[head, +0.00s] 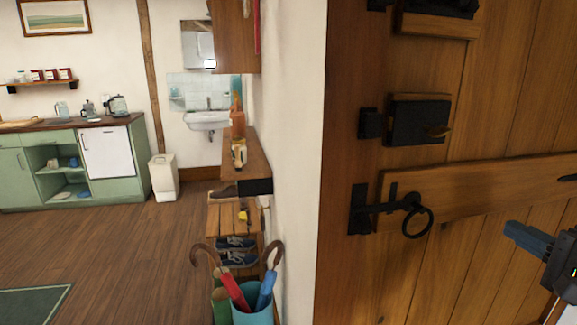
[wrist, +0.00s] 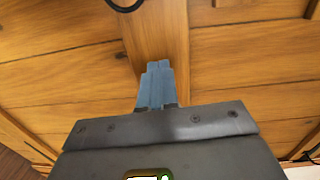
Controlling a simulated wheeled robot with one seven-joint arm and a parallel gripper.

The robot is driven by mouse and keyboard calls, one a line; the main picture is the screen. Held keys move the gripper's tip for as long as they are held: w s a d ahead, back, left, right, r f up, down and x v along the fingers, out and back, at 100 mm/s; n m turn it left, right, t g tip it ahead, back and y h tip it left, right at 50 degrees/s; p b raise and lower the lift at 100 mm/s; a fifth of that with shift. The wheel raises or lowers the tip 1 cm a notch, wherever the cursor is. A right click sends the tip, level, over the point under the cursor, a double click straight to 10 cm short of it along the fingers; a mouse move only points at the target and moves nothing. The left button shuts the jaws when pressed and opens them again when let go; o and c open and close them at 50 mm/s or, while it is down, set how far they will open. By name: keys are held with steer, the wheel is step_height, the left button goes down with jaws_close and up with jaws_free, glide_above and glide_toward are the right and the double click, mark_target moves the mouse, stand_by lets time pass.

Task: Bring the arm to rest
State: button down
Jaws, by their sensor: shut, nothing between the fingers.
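My gripper (head: 522,238) shows at the right edge of the head view, in front of a wooden door (head: 490,110). In the wrist view my gripper (wrist: 157,68) has its blue-grey fingers together, with nothing between them. The door's planks fill most of the wrist view beyond the fingertips. A black ring handle (head: 417,221) hangs on the door to the left of my gripper, apart from it. The lower part of the ring also shows at the top of the wrist view. Most of my arm is outside the head view.
A black lock box (head: 418,121) sits on the door above the ring. Left of the white wall are a narrow wooden shelf (head: 246,160), a shoe bench (head: 222,218) and a blue umbrella bin (head: 253,312). Open wooden floor (head: 120,245) lies at the left, before green cabinets (head: 12,178).

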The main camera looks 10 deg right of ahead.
steer(key=s+a+f+n+g+h, duration=0.2)
steer(key=s+a+f+n, duration=0.1)
steer(key=s+a+f, duration=0.5)
steer(key=s+a+f+n+g+h, duration=0.1)
steer(key=s+a+f+n, duration=0.2)
steer(key=s+f, duration=0.5)
steer(key=s+a+r+n+y, duration=0.1)
steer(key=s+a+n, duration=0.4)
steer(key=s, duration=0.4)
steer(key=s+a+r+n, duration=0.1)
steer(key=s+a+n, duration=0.4)
steer(key=s+a, duration=0.2)
steer(key=shift+s+a+r+n+y, duration=0.2)
steer(key=shift+s+a+n+y, duration=0.2)
steer(key=shift+s, duration=0.85)
